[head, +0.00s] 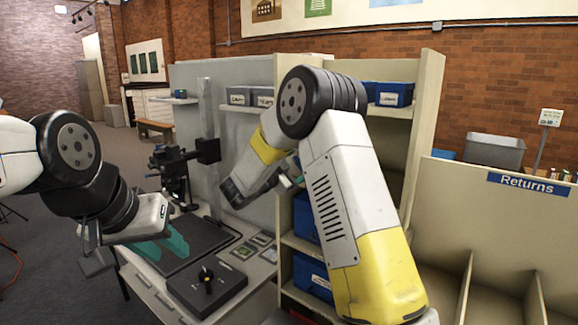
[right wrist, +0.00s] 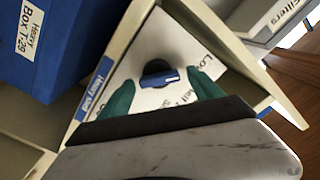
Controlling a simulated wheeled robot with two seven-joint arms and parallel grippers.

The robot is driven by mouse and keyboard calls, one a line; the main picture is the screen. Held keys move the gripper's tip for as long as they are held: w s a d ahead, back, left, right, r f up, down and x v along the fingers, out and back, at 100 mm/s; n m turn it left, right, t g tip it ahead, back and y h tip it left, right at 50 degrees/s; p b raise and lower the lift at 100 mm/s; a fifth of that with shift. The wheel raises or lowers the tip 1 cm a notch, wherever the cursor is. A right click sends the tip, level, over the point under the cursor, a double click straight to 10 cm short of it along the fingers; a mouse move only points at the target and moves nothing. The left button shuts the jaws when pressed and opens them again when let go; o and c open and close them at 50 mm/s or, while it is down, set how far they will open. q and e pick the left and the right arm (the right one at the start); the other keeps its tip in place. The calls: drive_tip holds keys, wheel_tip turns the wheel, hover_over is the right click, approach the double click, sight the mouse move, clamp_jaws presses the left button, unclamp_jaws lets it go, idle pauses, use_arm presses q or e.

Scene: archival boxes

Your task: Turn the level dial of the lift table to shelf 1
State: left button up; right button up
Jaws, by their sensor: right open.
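In the right wrist view, a dark round dial (right wrist: 157,72) with a blue bar across it sits on a white printed plate (right wrist: 185,40). The lettering is partly hidden, so I cannot read the dial's setting. My right gripper (right wrist: 162,87) is open, its green fingertips on either side of the dial; I cannot tell whether they touch it. In the head view this gripper (head: 290,181) is mostly behind my right arm, near the shelving, and the dial is hidden. My left gripper (head: 168,245) looks open and empty over the worktable.
A dark control box (head: 215,290) with a black knob stands on the worktable (head: 255,275). Blue boxes (head: 393,94) fill parts of the shelving (head: 425,110). A blue box (right wrist: 55,45) is close left of my right gripper. A Returns bin (head: 480,215) is at right.

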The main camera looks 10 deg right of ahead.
drive_tip(key=shift+d, duration=0.1)
drive_tip(key=c, duration=1.4)
drive_tip(key=shift+m, duration=0.3)
drive_tip(key=m, duration=0.9)
drive_tip(key=shift+d+f, duration=0.1)
drive_tip(key=shift+f, duration=0.05)
drive_tip(key=o, duration=1.4)
